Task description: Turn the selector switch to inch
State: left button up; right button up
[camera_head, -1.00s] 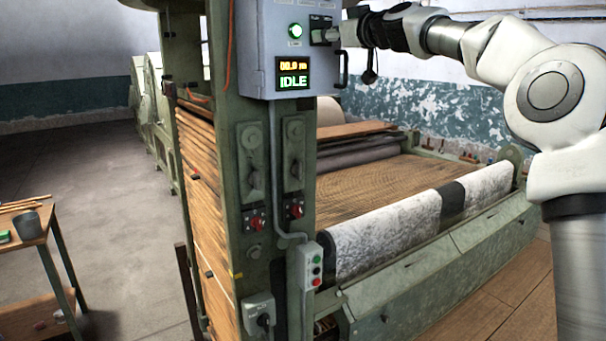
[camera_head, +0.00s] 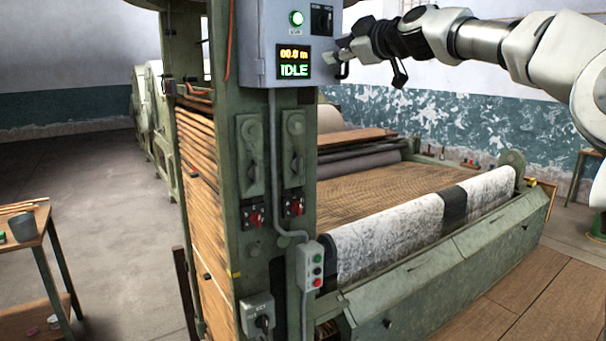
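A grey control cabinet (camera_head: 262,50) hangs on the green machine post at the top of the view. It has a lit green lamp (camera_head: 296,18), a display (camera_head: 294,62) reading IDLE and a black square switch plate (camera_head: 321,20), whose knob position is too small to read. A grey box with a black rotary knob (camera_head: 262,321) sits low on the post; its labels are also unreadable. My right gripper (camera_head: 338,50) is beside the cabinet's lower right edge, below and right of the black plate. My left gripper is out of view.
A push-button box (camera_head: 309,267) and two red switches (camera_head: 255,217) are on the post. The cabinet's handle (camera_head: 344,70) is close to my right gripper. A roller (camera_head: 400,238) lies to the right. A small wooden table (camera_head: 22,245) stands at left; floor between is clear.

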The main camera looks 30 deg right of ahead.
jog(key=w+a+f+m+g+b, duration=0.1)
jog(key=w+a+f, duration=0.1)
jog(key=f, duration=1.1)
jog(key=w+a+f+m+g+h+b, duration=0.1)
jog(key=w+a+f+g+b, duration=0.1)
jog(key=f, duration=1.1)
jog(key=shift+w+a+f+g, duration=0.25)
jog(key=shift+w+a, duration=0.25)
jog(key=shift+w, duration=0.75)
jog(key=shift+m, duration=0.3)
